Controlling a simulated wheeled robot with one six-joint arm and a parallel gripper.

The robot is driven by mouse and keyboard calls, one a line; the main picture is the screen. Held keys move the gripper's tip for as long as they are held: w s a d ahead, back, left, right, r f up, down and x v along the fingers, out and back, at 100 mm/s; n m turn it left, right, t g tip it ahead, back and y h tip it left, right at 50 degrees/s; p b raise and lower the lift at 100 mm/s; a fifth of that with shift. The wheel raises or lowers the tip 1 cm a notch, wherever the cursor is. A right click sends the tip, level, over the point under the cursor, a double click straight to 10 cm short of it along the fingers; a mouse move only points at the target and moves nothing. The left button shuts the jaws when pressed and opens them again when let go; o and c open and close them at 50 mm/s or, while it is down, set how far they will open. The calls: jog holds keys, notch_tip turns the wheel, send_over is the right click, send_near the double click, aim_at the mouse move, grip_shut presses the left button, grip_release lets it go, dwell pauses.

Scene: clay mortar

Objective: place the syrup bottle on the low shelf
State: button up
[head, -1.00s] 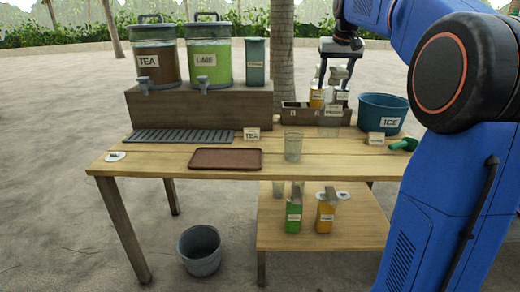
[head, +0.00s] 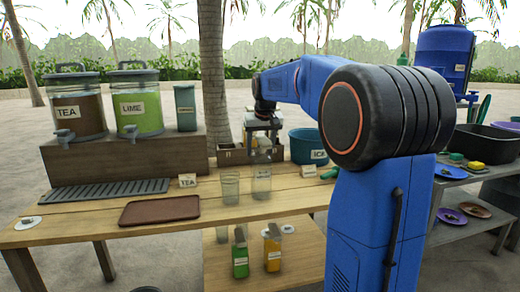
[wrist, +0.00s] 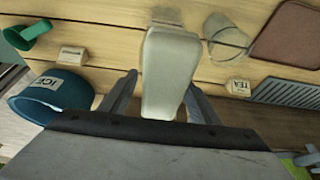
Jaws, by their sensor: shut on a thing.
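A pale syrup bottle (head: 261,184) with a grey top is in my gripper (head: 262,152). It hangs over the table, right of a clear glass (head: 230,189). In the wrist view the bottle (wrist: 170,70) sits between the two fingers (wrist: 160,95), which are shut on it. The low shelf (head: 300,265) is below the table's right part. A green bottle (head: 240,259) and an orange bottle (head: 272,253) stand on it. Clear glasses (head: 222,234) show behind them, partly hidden. My arm covers the shelf's right side.
A wooden caddy (head: 232,155) and the blue ice bucket (head: 304,147) stand at the back. A small card (head: 309,171) and a green scoop (head: 329,173) are right of the bottle. A brown tray (head: 160,209) lies left. A second table with a dark basin (head: 488,145) stands at right.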

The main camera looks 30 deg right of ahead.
jog(key=o, duration=1.4)
jog(key=shift+f, duration=0.1)
